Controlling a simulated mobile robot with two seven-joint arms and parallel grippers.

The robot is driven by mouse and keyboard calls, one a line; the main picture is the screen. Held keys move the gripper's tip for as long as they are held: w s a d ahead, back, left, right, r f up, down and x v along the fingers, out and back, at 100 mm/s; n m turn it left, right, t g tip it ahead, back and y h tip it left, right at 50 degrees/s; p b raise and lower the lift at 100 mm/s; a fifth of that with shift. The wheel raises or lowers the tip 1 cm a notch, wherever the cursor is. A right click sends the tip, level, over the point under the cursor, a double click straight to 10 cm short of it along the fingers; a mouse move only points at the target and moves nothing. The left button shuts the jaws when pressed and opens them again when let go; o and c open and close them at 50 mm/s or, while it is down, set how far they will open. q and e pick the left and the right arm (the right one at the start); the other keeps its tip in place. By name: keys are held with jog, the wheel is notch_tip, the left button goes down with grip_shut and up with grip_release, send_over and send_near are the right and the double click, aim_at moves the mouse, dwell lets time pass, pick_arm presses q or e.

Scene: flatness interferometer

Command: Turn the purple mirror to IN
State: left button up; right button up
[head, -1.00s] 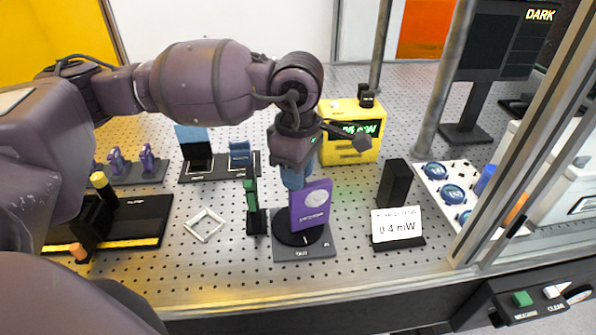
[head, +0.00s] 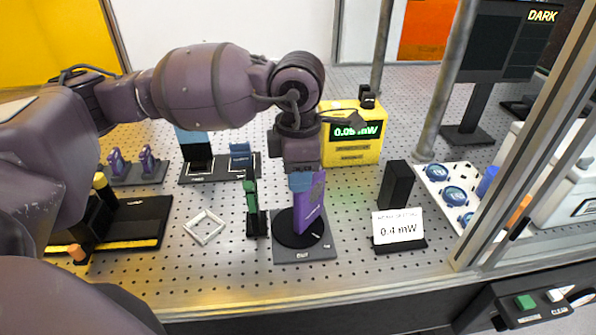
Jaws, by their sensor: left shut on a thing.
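The purple mirror (head: 311,209) stands upright on a round black turntable with a grey base plate (head: 305,253) near the front middle of the perforated table. It is turned so that its face shows at a slant. My left gripper (head: 307,184) comes down from above and is shut on the mirror's upper part, its blue-tipped fingers covering that part. The label on the front of the base is too small to read surely. My right gripper is not in view.
A green-topped post (head: 252,205) stands just left of the mirror. A black block (head: 395,184) and a "0.4 mW" card (head: 398,229) stand to the right. A yellow meter (head: 351,143) is behind. A white square frame (head: 204,227) lies left.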

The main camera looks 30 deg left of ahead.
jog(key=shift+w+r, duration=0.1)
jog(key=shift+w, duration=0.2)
pick_arm(q)
jog(key=o, duration=0.7)
jog(key=shift+o, duration=1.2)
notch_tip(320, 180, up, 10)
jog(key=shift+r, duration=0.45)
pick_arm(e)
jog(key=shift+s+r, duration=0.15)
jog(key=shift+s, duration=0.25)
